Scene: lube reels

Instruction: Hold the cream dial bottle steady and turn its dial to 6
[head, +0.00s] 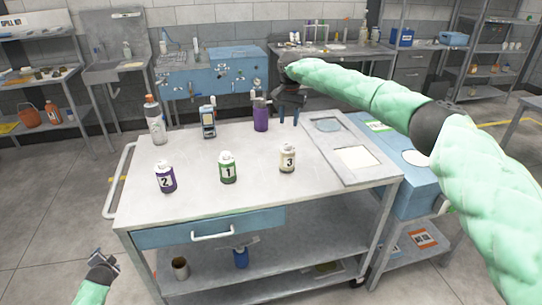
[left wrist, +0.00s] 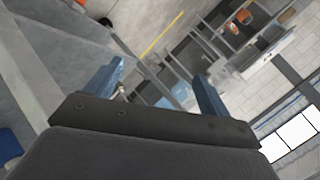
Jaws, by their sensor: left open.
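The cream dial bottle (head: 288,158) stands upright on the grey cart top, right of the middle, with a white cap and a black 3 facing me. My right gripper (head: 288,119) hangs above the cart's far side, behind the cream bottle and apart from it. Its fingers point down, spread and empty. My left gripper (head: 103,261) is low at the left, off the cart and far from the bottle. The left wrist view shows its blue fingers (left wrist: 160,82) apart with nothing held.
A green bottle (head: 227,168) marked 1 and a purple bottle (head: 166,178) marked 2 stand left of the cream one. A taller purple bottle (head: 261,114) is close beside my right gripper.

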